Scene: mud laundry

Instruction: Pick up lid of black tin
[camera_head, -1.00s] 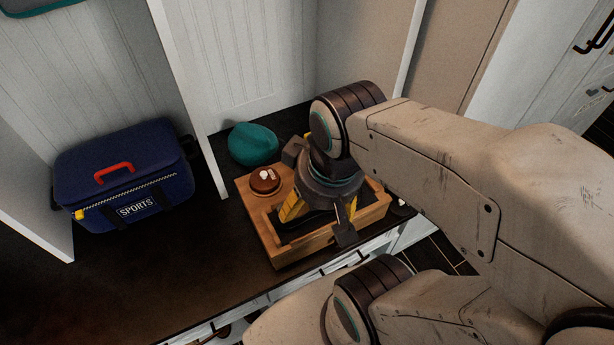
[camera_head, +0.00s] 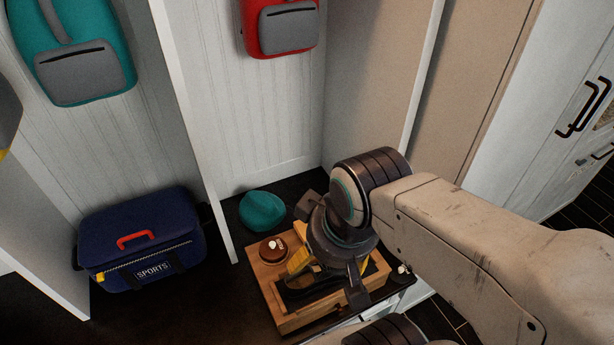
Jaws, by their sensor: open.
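My gripper (camera_head: 322,284) points down over a wooden box (camera_head: 268,290) on the dark bench. Its jaws are open, with yellow finger parts showing inside or just above the box. I see no lid or tin that I can name with certainty. A dark shape lies in the box below the gripper, partly hidden by it, and I cannot tell whether it is the black tin. A round brown object (camera_head: 266,253) with a white spot on top sits at the box's back left corner, left of the gripper.
A teal cap-like item (camera_head: 262,211) lies behind the box. A navy sports bag (camera_head: 145,240) stands at left beside a white divider (camera_head: 195,130). Red (camera_head: 285,25) and teal (camera_head: 75,55) backpacks hang above. The bench between bag and box is clear.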

